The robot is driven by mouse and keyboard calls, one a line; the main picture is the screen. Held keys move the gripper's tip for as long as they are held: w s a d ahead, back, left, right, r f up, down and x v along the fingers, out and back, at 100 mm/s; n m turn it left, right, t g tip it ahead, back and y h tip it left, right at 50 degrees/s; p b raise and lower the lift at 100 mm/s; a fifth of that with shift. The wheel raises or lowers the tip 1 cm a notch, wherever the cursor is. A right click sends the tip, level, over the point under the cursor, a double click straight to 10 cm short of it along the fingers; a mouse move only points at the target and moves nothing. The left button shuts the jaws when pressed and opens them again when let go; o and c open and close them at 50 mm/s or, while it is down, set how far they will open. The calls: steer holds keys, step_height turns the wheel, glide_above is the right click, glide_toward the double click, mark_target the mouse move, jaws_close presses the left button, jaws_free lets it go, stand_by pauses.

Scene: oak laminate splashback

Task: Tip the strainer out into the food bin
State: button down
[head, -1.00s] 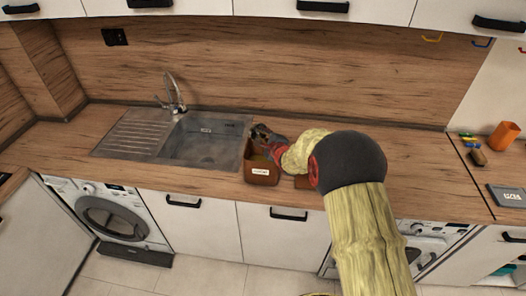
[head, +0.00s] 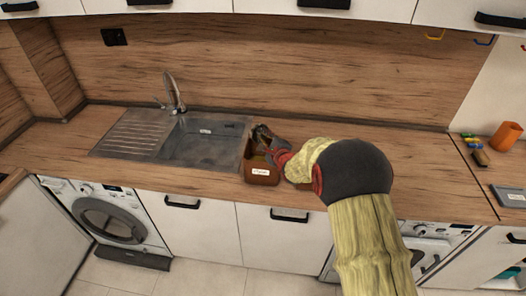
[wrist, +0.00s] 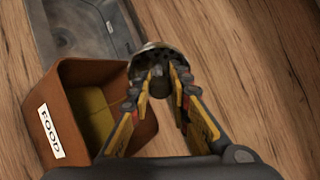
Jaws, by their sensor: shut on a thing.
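The food bin (wrist: 62,105) is a brown open box with a white FOOD label in the wrist view. It also stands on the counter just right of the sink in the head view (head: 262,179). A yellow patch shows inside it. My gripper (wrist: 158,75) is shut on the strainer (wrist: 150,52), a dark metal piece with a pale rim at the fingertips. The strainer is tilted, close to the bin's right side in the wrist view; its contents are hidden. In the head view my gripper (head: 268,141) is at the bin's back right.
The steel sink (head: 200,138) with its tap (head: 175,92) lies left of the bin. An orange cup (head: 506,136) and a dark flat device (head: 510,196) are at the far right.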

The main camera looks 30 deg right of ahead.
steer(key=shift+s+d+f+t+b, duration=0.1)
steer(key=shift+s+t+b, duration=0.15)
steer(key=shift+b, duration=0.55)
